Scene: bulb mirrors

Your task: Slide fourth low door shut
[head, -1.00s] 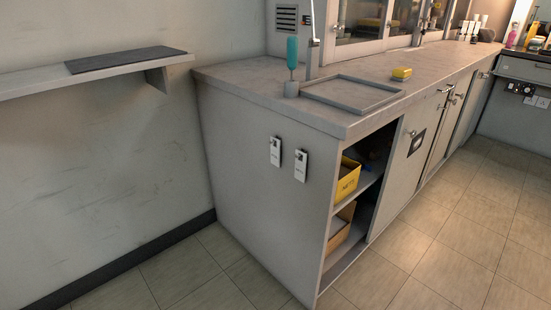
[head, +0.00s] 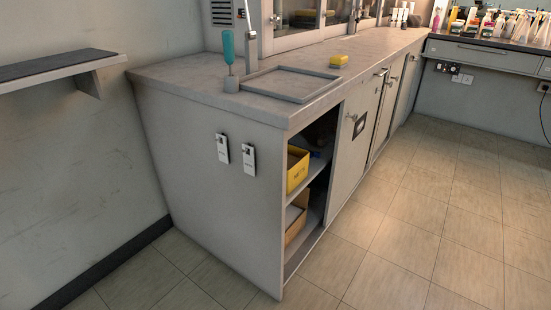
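A long grey lab cabinet (head: 205,195) stands in front of me, with low doors along its right-hand front. Its nearest bay is open and shows shelves inside. A grey low door (head: 349,150) with a dark label plate and a handle stands beside that opening. More low doors (head: 389,98) follow farther along the front, seen at a steep slant. I cannot tell which one is the fourth, or whether the far doors are fully shut. Neither of my grippers is in view.
A yellow bin (head: 297,170) and a brown box (head: 296,215) sit on the open shelves. A tray (head: 290,84), a yellow sponge (head: 338,60) and a teal-handled brush (head: 228,47) are on the counter. A wall shelf (head: 60,75) juts out at left. The tiled floor (head: 430,220) at right is clear.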

